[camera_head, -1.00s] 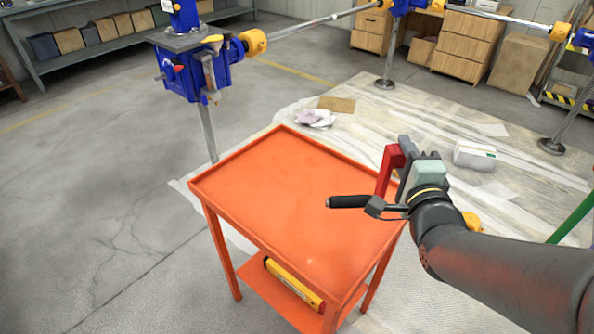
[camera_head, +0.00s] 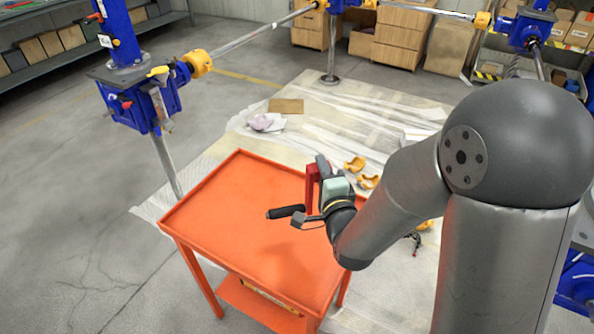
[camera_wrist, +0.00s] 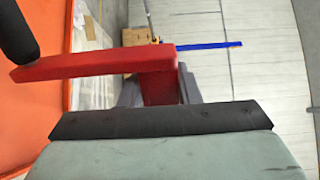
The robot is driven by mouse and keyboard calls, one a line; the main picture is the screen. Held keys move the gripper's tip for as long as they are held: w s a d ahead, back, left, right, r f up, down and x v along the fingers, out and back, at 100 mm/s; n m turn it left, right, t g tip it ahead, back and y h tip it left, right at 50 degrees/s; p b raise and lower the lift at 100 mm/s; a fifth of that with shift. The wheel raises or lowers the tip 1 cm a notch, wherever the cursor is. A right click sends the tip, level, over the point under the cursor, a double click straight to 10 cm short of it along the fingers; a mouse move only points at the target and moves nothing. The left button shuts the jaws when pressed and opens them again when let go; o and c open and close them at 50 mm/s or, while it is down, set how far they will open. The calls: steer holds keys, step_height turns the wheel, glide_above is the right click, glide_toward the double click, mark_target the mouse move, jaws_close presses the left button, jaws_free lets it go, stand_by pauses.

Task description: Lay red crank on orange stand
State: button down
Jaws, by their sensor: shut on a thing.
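The red crank (camera_head: 311,190) has a red arm and a black handle (camera_head: 286,212) that points left in the head view. My gripper (camera_head: 323,172) is shut on the crank's end away from the handle. In the wrist view the red arm (camera_wrist: 95,66) runs from between the fingers (camera_wrist: 160,90) to the black handle at upper left. The orange stand (camera_head: 225,215) is a table with a raised rim and an empty top. The crank appears over the right part of the top; its height above it is hard to tell. The stand also shows in the wrist view (camera_wrist: 25,120).
Yellow parts (camera_head: 356,164) lie on the sheeted floor right of the stand. A blue screw jack (camera_head: 140,95) on a steel post stands behind its left side, with a shaft (camera_head: 265,33) running right. My arm covers the right of the head view.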

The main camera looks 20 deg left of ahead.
steer(key=w+a+f+p, duration=0.1)
steer(key=w+a+f, duration=0.1)
steer(key=f, duration=0.3)
steer(key=w+a+f+p, duration=0.1)
steer(key=w+a+f, duration=0.1)
steer(key=a+f, duration=0.3)
steer(key=shift+w+a+f+p, duration=0.2)
steer(key=shift+w+f+p, duration=0.1)
steer(key=shift+f+p, duration=0.05)
steer(key=shift+f, duration=0.15)
steer(key=c, duration=1.1)
jaws_free()
steer(key=shift+o, duration=0.2)
